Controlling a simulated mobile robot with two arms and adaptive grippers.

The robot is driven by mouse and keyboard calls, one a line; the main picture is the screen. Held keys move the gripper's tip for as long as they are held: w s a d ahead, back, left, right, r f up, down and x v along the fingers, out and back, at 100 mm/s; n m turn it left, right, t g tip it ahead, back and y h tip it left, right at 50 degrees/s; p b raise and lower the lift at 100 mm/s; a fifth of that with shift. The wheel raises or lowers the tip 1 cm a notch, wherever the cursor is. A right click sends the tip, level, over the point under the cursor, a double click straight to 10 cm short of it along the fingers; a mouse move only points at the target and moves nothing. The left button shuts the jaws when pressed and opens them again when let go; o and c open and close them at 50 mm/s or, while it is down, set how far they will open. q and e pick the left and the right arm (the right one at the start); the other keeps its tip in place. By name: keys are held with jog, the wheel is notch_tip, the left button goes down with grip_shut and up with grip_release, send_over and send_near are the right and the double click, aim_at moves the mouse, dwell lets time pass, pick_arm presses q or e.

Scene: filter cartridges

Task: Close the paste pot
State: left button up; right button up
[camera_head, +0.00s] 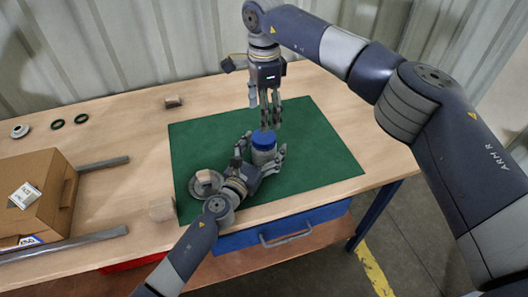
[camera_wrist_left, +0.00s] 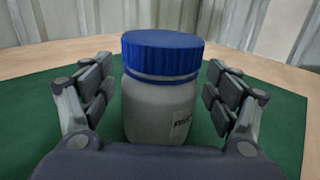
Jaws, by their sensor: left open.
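The paste pot (camera_head: 264,157) is a pale, squat jar standing on the green mat. It also shows upright in the left wrist view (camera_wrist_left: 160,112). Its blue ribbed lid (camera_head: 263,140) sits on top; in the left wrist view the lid (camera_wrist_left: 162,53) has a thin blue band below it. How tightly it is seated I cannot tell. My left gripper (camera_head: 262,162) is open, with one finger on each side of the jar and gaps visible between. My right gripper (camera_head: 270,126) points down just above the lid in the head view; its finger opening is unclear.
The green mat (camera_head: 330,160) is mostly clear on the right. A round grey metal part (camera_head: 205,184) lies near my left wrist. A cardboard box (camera_head: 40,190) stands at the left between metal rails. Small blocks and dark rings (camera_head: 57,124) lie farther out.

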aim_at(264, 136)
pick_arm(q)
grip_shut()
pick_arm(e)
jog(key=n, duration=0.9)
dwell(0.4)
jog(key=shift+f, duration=4)
